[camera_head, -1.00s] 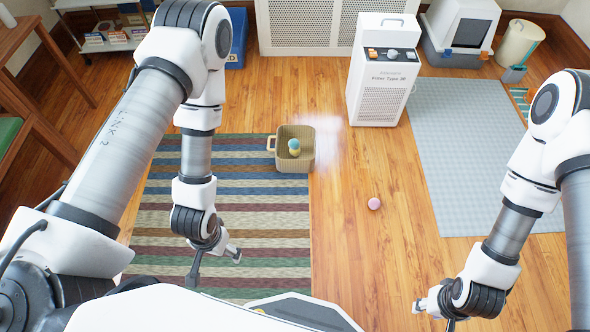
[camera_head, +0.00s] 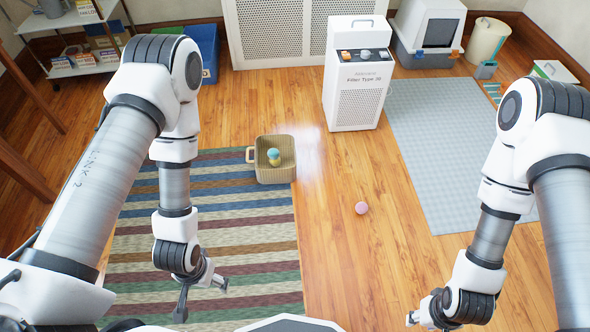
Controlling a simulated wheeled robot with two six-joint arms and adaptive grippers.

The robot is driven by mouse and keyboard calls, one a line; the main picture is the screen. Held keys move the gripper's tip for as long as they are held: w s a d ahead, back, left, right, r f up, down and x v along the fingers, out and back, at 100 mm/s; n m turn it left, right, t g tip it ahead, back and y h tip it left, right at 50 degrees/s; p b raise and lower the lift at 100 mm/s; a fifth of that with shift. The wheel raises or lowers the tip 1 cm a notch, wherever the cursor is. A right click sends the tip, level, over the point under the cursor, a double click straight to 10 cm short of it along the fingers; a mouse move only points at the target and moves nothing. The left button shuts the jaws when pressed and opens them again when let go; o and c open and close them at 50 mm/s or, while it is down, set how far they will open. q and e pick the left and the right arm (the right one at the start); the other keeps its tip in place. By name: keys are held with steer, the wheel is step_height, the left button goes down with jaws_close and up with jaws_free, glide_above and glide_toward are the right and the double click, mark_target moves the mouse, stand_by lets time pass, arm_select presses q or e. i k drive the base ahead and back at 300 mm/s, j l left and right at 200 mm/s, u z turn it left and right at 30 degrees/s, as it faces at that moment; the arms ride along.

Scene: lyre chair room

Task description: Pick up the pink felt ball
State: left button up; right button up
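The pink felt ball (camera_head: 361,208) lies on the bare wooden floor, between the striped rug and the grey mat. My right gripper (camera_head: 412,318) is low at the bottom right, nearer to me than the ball and apart from it. Its fingers are partly cut off or hidden, so its opening is unclear. My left gripper (camera_head: 203,300) hangs over the striped rug, to the left of the ball. Its two fingers are spread apart with nothing between them.
A woven basket (camera_head: 276,171) with a yellow and teal ball (camera_head: 273,157) stands at the edge of the striped rug (camera_head: 240,218). A white air filter (camera_head: 355,85) stands behind. The grey mat (camera_head: 445,150) lies right. Bare floor surrounds the pink ball.

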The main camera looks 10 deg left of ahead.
mark_target(361, 208)
steer(key=i+l+z, duration=0.45)
steer(key=i+z, duration=0.15)
steer(key=i, duration=0.25)
